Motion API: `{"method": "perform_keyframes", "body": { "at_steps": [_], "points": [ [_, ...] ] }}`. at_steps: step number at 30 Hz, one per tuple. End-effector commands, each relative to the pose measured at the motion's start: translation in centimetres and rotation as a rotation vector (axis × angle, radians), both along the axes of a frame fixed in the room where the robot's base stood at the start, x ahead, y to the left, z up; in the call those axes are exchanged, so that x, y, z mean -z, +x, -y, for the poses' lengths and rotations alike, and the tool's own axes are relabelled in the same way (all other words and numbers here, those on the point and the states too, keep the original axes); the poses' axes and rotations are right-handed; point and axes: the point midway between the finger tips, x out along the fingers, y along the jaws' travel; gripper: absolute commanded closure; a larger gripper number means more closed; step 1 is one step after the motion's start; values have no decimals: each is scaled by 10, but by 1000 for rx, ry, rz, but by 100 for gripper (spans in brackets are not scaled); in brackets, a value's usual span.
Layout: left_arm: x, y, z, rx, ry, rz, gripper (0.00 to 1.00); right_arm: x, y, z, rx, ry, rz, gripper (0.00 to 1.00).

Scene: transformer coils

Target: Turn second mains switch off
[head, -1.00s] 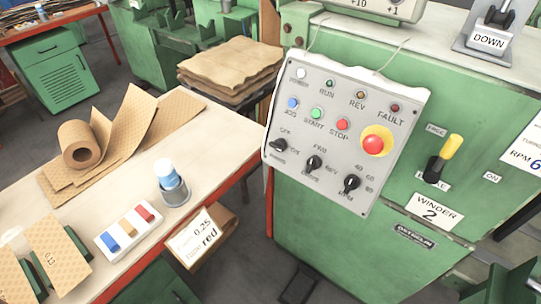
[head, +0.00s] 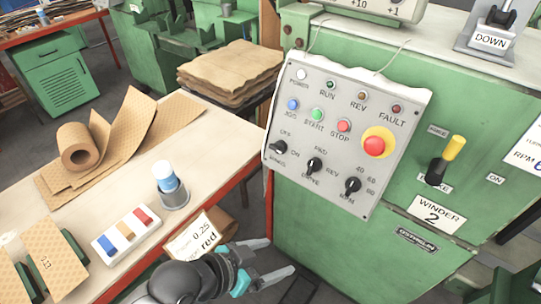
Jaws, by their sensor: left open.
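The grey control panel (head: 340,135) is on the green machine labelled WINDER 2 (head: 437,216). Its mains switch (head: 279,147) is a small black rotary knob at the panel's lower left, with OFF and ON marks around it. The knob's exact setting is too small to read surely. My left gripper (head: 278,258) is at the bottom centre, below the panel and apart from it. Its two fingers are spread, with nothing between them. My right gripper is not in view.
Black drive (head: 314,165) and RPM (head: 352,186) knobs sit right of the mains switch. A red emergency button (head: 374,146) and a yellow-handled brake lever (head: 446,158) are further right. A workbench (head: 195,130) with paper rolls and a can stands at left.

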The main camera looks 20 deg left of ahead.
Motion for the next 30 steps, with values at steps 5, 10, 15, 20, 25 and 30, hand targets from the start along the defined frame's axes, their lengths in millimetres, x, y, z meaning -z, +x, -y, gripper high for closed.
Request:
{"method": "perform_keyframes", "body": {
  "at_steps": [5, 10, 15, 20, 25, 30],
  "points": [
    [-22, 13, 6, 54, -124, 171, 18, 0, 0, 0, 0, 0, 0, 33],
    [-40, 28, -10, 21, -221, 320, 18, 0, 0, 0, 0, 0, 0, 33],
    [-56, 45, -48, -76, -272, 458, 18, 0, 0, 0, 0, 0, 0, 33],
    [-66, 58, -88, -180, -275, 561, 18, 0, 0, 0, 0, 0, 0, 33],
    [-72, 64, -113, -244, -265, 619, 18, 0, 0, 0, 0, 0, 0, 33],
    [-74, 71, -116, -259, -263, 631, 18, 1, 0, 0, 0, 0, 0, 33]
  ]
}}
